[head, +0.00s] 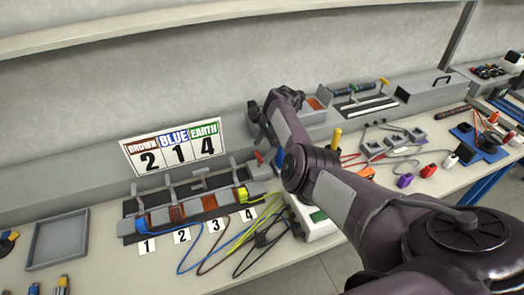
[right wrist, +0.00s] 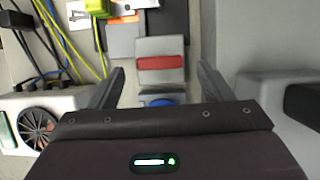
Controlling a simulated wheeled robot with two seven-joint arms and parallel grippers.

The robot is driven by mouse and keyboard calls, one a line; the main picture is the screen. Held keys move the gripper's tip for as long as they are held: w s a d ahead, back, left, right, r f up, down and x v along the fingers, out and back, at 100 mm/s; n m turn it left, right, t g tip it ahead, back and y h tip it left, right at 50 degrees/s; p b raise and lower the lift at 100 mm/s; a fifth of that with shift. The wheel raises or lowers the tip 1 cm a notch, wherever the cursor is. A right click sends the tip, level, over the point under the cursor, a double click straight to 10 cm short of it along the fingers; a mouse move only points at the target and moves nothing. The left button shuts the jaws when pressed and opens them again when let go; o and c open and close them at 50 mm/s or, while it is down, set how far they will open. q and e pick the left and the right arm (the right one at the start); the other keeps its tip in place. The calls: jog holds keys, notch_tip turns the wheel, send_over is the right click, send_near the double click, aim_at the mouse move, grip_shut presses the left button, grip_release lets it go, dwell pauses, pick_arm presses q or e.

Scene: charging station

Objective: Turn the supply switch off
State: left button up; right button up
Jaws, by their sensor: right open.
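A grey switch unit with a red bar (right wrist: 160,62), likely the supply switch, stands in the right wrist view beyond my right gripper (right wrist: 161,84). The gripper is open, with its two fingers on either side of the unit's lower part and nothing held. A blue part (right wrist: 158,102) shows below the unit, partly hidden by the gripper body. In the head view a small red piece (head: 259,157) shows beside my right arm at the wall side of the bench. My arm hides part of that area. I cannot tell whether the fingers touch the switch. My left gripper is out of view.
A rack with numbered slots and a yellow connector (head: 241,194) stands left of my arm. Loose cables lie in front of it. A white box (head: 318,226) is close to my arm. A sign (head: 174,147) leans at the wall. An empty tray (head: 58,240) sits at left.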

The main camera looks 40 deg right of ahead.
jog(key=v, duration=0.6)
jog(key=shift+d, duration=0.1)
dwell(0.4)
